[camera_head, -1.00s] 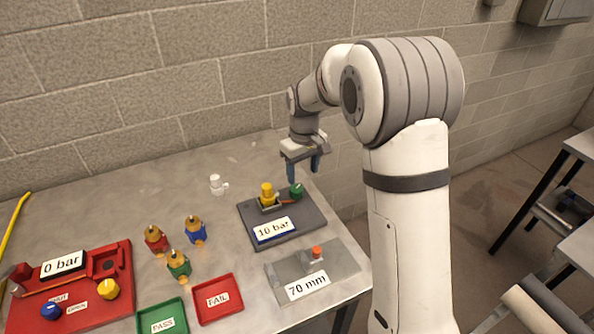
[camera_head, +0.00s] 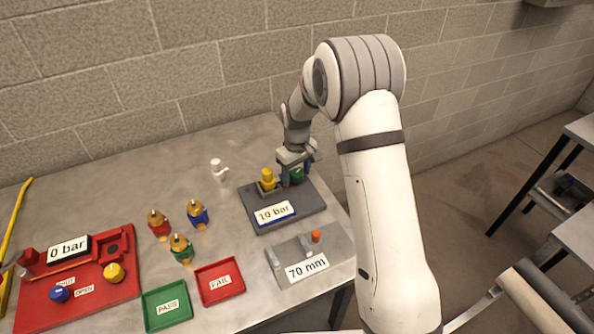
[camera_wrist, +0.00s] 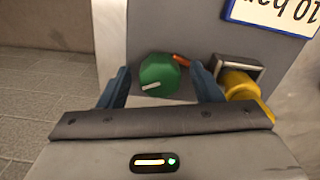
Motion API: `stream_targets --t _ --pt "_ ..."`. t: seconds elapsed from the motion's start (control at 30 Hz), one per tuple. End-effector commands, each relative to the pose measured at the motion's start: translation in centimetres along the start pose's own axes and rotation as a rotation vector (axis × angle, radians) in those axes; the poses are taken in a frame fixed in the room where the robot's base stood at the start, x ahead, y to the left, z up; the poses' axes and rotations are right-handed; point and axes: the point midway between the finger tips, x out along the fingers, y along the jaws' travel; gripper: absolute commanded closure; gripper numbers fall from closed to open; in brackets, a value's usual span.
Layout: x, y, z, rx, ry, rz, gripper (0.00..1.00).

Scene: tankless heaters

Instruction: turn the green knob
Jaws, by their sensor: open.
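The green knob (camera_wrist: 159,74) shows in the wrist view between the two blue fingers of my gripper (camera_wrist: 162,88), with a small gap on each side. A white line marks the knob's face. My gripper is open. In the head view, my gripper (camera_head: 296,174) is down at the back right corner of the dark grey plate (camera_head: 312,200). The green knob (camera_head: 297,176) is partly hidden there behind the fingers. An orange-red piece (camera_wrist: 181,60) sits beside the knob.
A yellow fitting (camera_head: 268,179) in a metal holder (camera_wrist: 238,68) stands close beside my gripper. The "10 bar" display (camera_head: 274,213) is on the same plate. Several brass-topped valves, a red PASS/FAIL tray area's red tray (camera_head: 220,283) and green tray (camera_head: 167,306) lie to the left.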

Motion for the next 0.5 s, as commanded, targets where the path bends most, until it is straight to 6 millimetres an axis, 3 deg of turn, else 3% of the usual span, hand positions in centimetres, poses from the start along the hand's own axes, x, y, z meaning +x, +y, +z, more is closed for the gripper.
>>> stream_targets --t 0.17,0.5 --pt "0.00 0.04 0.01 0.001 0.000 0.000 0.43" --pt "-0.03 0.09 0.03 0.002 0.000 0.000 0.71"
